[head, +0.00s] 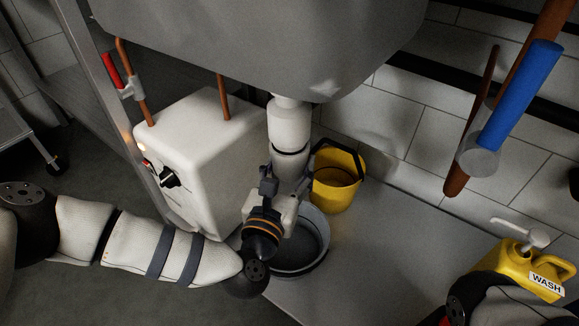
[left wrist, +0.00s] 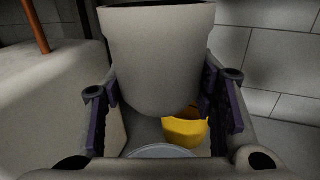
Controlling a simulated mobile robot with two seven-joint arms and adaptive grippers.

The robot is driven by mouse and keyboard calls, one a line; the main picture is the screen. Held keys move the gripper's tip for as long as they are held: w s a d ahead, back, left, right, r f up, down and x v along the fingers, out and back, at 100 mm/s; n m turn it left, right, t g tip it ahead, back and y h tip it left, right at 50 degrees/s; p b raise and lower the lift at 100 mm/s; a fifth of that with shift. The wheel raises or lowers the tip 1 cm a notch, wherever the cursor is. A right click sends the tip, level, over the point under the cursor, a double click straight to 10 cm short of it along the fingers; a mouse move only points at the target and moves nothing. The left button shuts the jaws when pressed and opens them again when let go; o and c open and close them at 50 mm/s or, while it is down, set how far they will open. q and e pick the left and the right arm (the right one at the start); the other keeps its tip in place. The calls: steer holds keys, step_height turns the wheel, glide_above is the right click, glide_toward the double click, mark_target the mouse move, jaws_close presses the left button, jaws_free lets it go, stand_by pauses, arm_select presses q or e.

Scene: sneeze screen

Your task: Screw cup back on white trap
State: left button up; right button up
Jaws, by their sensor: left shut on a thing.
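The white trap (head: 289,122) hangs under the grey sink in the head view. The cup (head: 290,163) is directly below it, with a dark band between the two. In the left wrist view the cup (left wrist: 158,60) is a large pale tapered cylinder, upright, its rim near the top edge. My left gripper (head: 284,186) is shut around the cup; its two fingers (left wrist: 162,100) stand on either side of it. I cannot tell whether the cup's rim touches the trap. My right gripper is not in view; only part of that arm shows at the lower right.
The sink (head: 260,40) overhangs the area. A white box unit (head: 200,155) with copper pipes stands left of the trap. A round grey basin (head: 315,245) is below, with a yellow bucket (head: 338,195) behind it. A yellow WASH bottle (head: 525,262) stands right. The counter (head: 400,250) between is clear.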

mark_target(285, 174)
arm_select(q)
steer(key=shift+r+p, duration=0.35)
steer(key=shift+r, duration=0.4)
steer(key=o, duration=1.2)
steer(key=shift+o, duration=0.2)
steer(key=shift+p+v, duration=0.5)
steer(key=shift+v, duration=0.65)
steer(key=shift+p+v, duration=0.8)
steer(key=shift+v, duration=1.6)
